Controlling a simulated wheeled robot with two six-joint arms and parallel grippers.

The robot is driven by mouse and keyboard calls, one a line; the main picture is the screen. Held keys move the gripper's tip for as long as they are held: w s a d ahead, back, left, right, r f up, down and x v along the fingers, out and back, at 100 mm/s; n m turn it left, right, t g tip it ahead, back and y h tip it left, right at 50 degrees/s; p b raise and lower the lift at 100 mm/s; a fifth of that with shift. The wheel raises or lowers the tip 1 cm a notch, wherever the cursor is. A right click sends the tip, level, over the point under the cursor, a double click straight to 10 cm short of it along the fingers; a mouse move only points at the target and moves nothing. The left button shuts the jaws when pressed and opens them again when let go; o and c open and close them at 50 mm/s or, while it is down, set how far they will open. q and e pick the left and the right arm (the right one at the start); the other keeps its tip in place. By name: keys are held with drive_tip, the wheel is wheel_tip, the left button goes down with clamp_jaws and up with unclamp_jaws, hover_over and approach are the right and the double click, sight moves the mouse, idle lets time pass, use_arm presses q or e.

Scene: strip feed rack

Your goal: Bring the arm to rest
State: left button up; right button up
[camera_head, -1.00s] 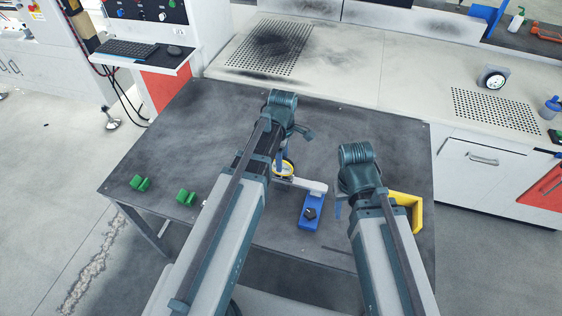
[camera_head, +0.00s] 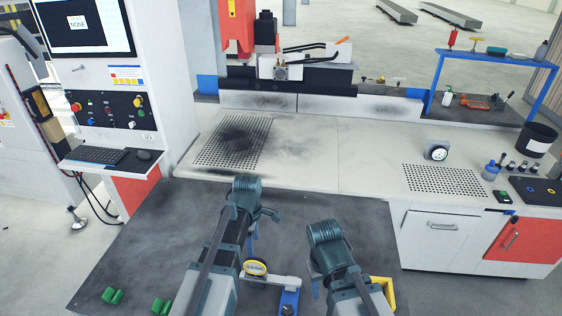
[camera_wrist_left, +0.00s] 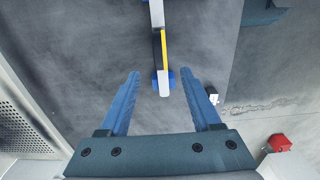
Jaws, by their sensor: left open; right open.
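My left gripper (camera_wrist_left: 159,75) is open and empty above the dark table (camera_head: 140,235); in the head view its fingers (camera_head: 252,236) partly show beneath the arm's end. Below it in the left wrist view is a narrow white and blue fixture (camera_wrist_left: 162,82) with a yellow edge. In the head view this fixture shows a round yellow-rimmed disc (camera_head: 255,267), a white arm and a blue base (camera_head: 288,300). My right gripper (camera_head: 316,288) is open at the right of the fixture; its fingers are mostly hidden by the arm.
A yellow bin (camera_head: 388,290) is partly hidden behind the right arm. Two green blocks (camera_head: 112,296) (camera_head: 160,306) lie at the table's left front. A pale counter (camera_head: 345,175) runs behind the table.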

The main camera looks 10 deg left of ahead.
use_arm(q)
drive_tip(key=s+d+m, duration=0.5)
drive_tip(key=s+m, duration=0.1)
drive_tip(key=m, duration=0.4)
drive_tip(key=s+d+m+y, duration=0.1)
drive_tip(key=s+d+m, duration=0.4)
drive_tip(key=m, duration=0.6)
drive_tip(key=shift+s, duration=1.25)
drive_tip(key=shift+r, duration=0.1)
